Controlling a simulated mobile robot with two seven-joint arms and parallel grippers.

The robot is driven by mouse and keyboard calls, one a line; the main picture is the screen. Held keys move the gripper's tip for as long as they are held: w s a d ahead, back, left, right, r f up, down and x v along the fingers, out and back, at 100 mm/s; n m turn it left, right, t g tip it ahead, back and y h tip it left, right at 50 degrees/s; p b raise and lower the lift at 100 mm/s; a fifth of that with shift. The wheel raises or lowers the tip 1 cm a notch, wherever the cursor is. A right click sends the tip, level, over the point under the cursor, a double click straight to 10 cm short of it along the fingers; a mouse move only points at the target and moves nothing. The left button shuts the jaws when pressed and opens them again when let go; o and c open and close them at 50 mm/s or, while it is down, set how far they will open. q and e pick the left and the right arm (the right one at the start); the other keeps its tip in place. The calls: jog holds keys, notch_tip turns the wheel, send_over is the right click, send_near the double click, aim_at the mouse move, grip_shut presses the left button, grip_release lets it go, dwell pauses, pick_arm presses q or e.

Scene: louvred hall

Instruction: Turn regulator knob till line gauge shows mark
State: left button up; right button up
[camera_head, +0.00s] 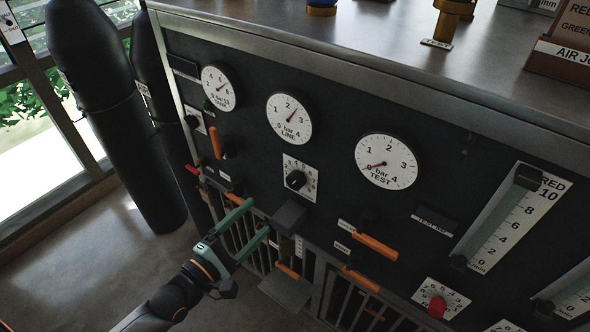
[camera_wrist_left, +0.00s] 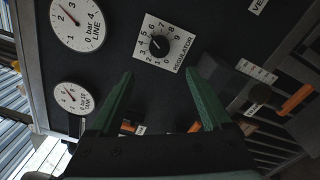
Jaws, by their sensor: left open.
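The regulator knob (camera_head: 295,180) is a black knob on a white numbered plate on the dark panel. It also shows in the left wrist view (camera_wrist_left: 158,46), with "REGULATOR" on the plate. The line gauge (camera_head: 289,118) is a white dial above the knob; its needle points between 2 and 3. It also shows in the left wrist view (camera_wrist_left: 77,24). I cannot make out a separate mark on it. My left gripper (camera_head: 257,217) has green fingers, open and empty, below and left of the knob. In the wrist view its fingertips (camera_wrist_left: 158,74) point towards the knob plate, apart from it. My right gripper is not in view.
The tank gauge (camera_head: 218,88) and test gauge (camera_head: 386,161) flank the line gauge. Orange levers (camera_head: 375,246) and a grey bracket (camera_head: 288,218) stick out of the panel near the gripper. A red knob (camera_head: 437,306) is at lower right. Black cylinders (camera_head: 110,110) stand at left.

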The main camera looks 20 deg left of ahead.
aim_at(293, 184)
pick_arm(q)
jog(key=w+d+n+b, duration=0.1)
jog(key=w, duration=0.2)
jog(key=w+d+n+b, duration=0.1)
jog(key=w+d, duration=0.1)
jog(key=w, duration=0.2)
jog(key=w+d+n+b, duration=0.1)
jog(key=w+b, duration=0.1)
jog(key=w, duration=0.2)
jog(key=shift+w+d, duration=0.1)
jog(key=shift+d, duration=0.15)
jog(key=shift+w+r, duration=0.15)
jog(key=shift+w, duration=0.1)
jog(key=shift+w+d+p, duration=0.15)
jog(key=shift+w+p, duration=0.1)
jog(key=shift+p, duration=0.05)
grip_shut()
